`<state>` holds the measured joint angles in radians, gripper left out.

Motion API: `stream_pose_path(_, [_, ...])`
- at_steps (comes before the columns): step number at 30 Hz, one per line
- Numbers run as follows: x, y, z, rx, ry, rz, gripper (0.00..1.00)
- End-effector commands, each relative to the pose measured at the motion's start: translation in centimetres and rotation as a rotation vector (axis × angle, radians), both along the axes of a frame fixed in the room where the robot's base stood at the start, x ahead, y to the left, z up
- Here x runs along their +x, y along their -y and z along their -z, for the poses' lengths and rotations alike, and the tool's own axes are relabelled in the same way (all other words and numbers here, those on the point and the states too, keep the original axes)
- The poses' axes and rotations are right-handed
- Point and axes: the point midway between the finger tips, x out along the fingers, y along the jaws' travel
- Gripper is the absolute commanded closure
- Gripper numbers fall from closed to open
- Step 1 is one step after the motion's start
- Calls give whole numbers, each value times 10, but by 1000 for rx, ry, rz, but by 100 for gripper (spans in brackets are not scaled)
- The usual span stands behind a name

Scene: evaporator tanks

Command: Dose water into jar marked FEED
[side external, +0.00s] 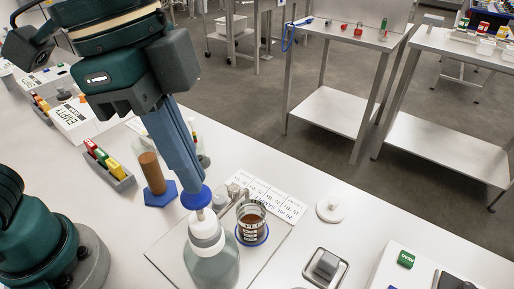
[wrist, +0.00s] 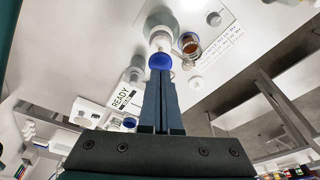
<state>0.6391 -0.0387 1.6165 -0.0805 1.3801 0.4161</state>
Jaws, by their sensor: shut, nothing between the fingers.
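A clear bottle (side external: 212,265) with a white collar and a blue top knob (side external: 196,199) stands at the front middle. The knob also shows in the wrist view (wrist: 160,62). My gripper (side external: 190,180) is shut and empty, pointing down with its tips at the knob; I cannot tell whether they touch it. Its fingers also show in the wrist view (wrist: 160,82). Just right of the bottle, a small glass jar (side external: 251,224) of brown contents stands on a blue ring; it also shows in the wrist view (wrist: 190,45). I cannot read FEED on it.
A handwritten card (side external: 268,196) lies behind the jar. A cylinder with brown contents (side external: 153,175) stands on a blue hexagonal base to the left. A white lid (side external: 330,208) and a metal-framed square device (side external: 326,267) lie to the right. A tray of coloured blocks (side external: 110,168) is further left.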

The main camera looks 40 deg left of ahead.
Motion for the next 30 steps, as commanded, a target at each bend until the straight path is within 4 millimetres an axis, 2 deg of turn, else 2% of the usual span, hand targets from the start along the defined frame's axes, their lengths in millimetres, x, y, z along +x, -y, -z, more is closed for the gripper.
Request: stream_pose_path(30, [0,0,41,0,-1,0,100])
